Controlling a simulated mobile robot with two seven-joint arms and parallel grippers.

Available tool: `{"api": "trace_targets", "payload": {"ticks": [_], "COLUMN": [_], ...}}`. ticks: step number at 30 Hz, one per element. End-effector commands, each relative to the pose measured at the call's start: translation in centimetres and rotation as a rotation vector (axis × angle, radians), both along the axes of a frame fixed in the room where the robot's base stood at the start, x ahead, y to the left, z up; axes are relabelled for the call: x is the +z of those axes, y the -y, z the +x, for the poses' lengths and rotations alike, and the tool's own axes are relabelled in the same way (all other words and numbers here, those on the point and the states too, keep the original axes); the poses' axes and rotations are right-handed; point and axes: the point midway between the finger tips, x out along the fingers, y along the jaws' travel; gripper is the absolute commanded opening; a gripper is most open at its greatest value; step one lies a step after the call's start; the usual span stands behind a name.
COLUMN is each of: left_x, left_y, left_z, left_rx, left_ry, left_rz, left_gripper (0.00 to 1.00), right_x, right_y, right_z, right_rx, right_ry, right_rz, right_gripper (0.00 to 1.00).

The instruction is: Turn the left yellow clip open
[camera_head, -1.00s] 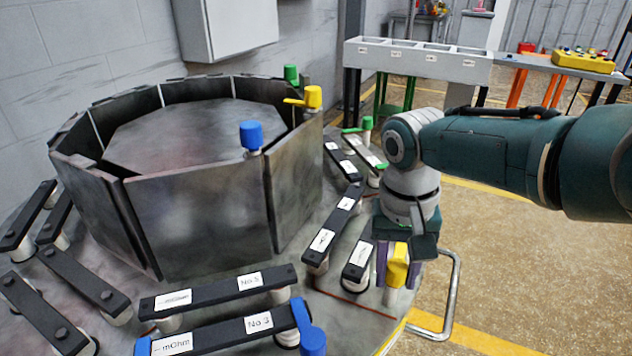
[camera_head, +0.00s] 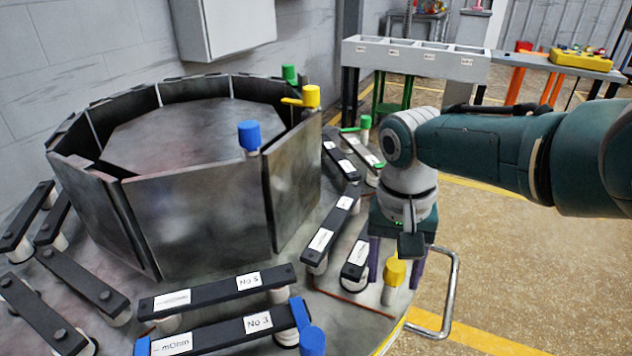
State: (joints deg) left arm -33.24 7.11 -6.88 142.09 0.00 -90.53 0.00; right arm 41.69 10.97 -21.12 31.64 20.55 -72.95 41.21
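A yellow clip (camera_head: 395,272) sits on a white post near the right edge of the round metal plate. My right gripper (camera_head: 396,268) comes down over it, with one purple finger on each side. Gaps show between the clip and both fingers, so the gripper looks open. A dark part of the gripper hides the clip's upper part. Another yellow clip (camera_head: 305,97) stands at the rim of the central chamber, its thin arm pointing left. My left gripper is not in view.
Blue clips (camera_head: 249,136) (camera_head: 312,340) and green clips (camera_head: 290,74) (camera_head: 365,123) stand around the plate. Black labelled bars (camera_head: 215,292) lie close by. A metal handrail (camera_head: 452,290) is right of my gripper. Open floor lies beyond it.

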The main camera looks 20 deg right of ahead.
Motion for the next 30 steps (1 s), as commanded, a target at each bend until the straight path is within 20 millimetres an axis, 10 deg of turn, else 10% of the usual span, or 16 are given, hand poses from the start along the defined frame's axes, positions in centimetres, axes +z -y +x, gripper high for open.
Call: {"api": "trace_targets", "payload": {"ticks": [11,30], "left_x": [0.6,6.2], "left_y": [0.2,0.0], "left_z": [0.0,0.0], "left_rx": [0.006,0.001], "left_ry": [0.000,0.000], "left_rz": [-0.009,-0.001], "left_gripper": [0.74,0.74], "right_x": [0.7,9.9], "right_y": [0.0,-0.4], "right_z": [0.0,0.3], "right_rx": [0.001,0.000], "right_ry": [-0.002,-0.001], "right_rz": [0.001,0.001], "right_gripper": [0.67,0.67]}}
